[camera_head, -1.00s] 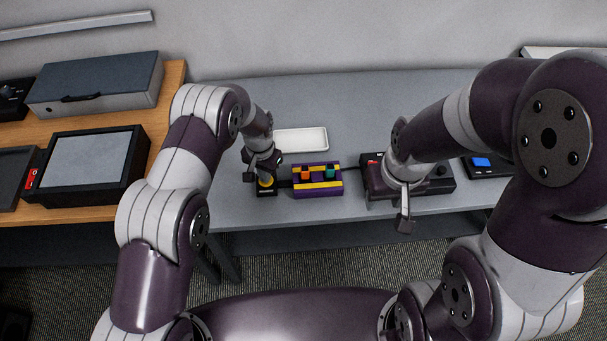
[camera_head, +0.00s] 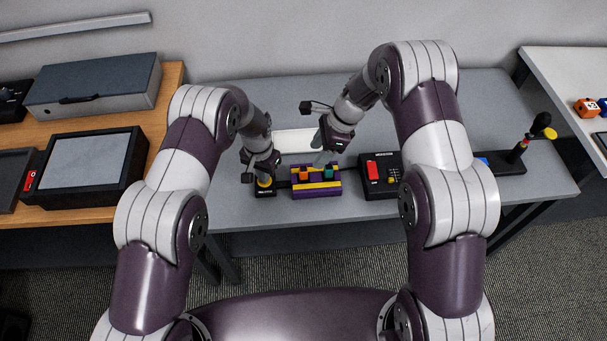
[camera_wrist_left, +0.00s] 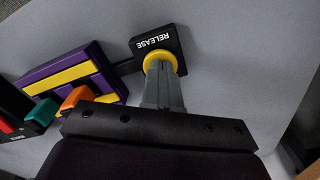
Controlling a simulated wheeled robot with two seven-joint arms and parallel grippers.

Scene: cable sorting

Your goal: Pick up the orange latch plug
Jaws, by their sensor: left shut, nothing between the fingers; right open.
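The orange latch plug (camera_head: 305,175) sits in the left part of a purple and yellow block (camera_head: 317,193) on the grey table. It also shows in the left wrist view (camera_wrist_left: 76,98), beside a teal plug (camera_wrist_left: 88,112). My left gripper (camera_head: 264,179) is shut and empty, its fingertips at the yellow button of the black box marked RELEASE (camera_wrist_left: 142,44). In the left wrist view the fingers cover part of the yellow button (camera_wrist_left: 160,57). My right gripper (camera_head: 322,162) is open, above and behind the block, near the teal plug; its fingers are small and partly hard to make out.
A white tray (camera_head: 293,141) lies behind the block. A black device with a red switch (camera_head: 374,172) stands right of the block, joined by a cable. A black post with a yellow knob (camera_head: 541,131) stands at the table's right.

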